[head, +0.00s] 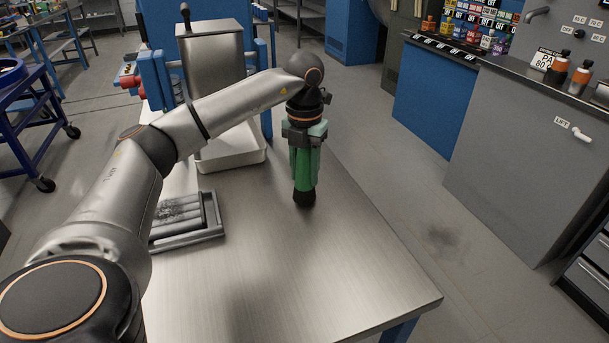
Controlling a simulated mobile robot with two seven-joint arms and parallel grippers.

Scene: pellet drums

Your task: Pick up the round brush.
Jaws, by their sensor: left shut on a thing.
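My left gripper (305,178) points straight down over the metal table (290,260), with long green fingers. It is shut on the round brush (304,198), of which a dark, round lower end shows below the fingertips. The fingers hide the rest of the brush. The dark end is at or just above the table top; I cannot tell if it touches. My right gripper is not in view.
A grey tray (219,228) with long bars and a dark mesh-like piece lies left of the gripper, partly behind my arm. A white pan (230,160) sits under a metal hopper (213,60) with blue sides. The table's front right is clear.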

